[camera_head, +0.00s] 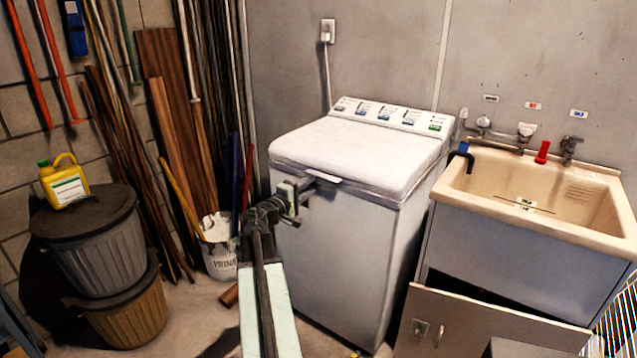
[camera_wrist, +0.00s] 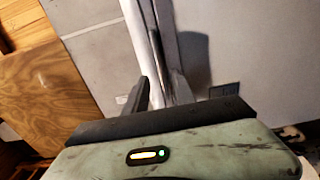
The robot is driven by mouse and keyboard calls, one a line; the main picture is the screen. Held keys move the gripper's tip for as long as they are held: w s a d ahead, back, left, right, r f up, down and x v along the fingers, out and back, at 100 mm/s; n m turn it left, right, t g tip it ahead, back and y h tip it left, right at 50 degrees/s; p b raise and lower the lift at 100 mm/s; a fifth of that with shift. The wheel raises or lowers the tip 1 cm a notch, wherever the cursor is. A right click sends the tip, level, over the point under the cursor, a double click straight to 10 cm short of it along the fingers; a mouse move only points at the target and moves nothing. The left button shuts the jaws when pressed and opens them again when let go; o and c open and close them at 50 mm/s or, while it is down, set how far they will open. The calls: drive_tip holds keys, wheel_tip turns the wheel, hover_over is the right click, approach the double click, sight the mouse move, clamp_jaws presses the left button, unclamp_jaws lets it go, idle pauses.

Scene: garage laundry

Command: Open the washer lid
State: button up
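The washer (camera_head: 345,240) is a white top-loader in the middle of the head view. Its lid (camera_head: 350,153) lies flat and closed, with a small pale handle tab (camera_head: 325,176) at the front edge. My gripper (camera_head: 304,187) is at the washer's front, close to the left of the tab and just below the lid edge. Whether it touches is unclear. In the wrist view my gripper's dark fingers (camera_wrist: 159,88) stand apart, with a pale strip running between them. I cannot tell for sure whether this strip is the lid's edge.
A beige sink (camera_head: 560,205) stands right of the washer, with its cabinet door (camera_head: 470,325) ajar low in front. Left are a white bucket (camera_head: 220,250), leaning boards (camera_head: 175,130) and stacked bins (camera_head: 100,250) with a yellow jug (camera_head: 64,183) on top.

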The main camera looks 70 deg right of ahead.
sight(320, 178)
drive_tip(key=x, duration=0.6)
drive_tip(key=shift+c, duration=0.3)
clamp_jaws()
idle(0.9)
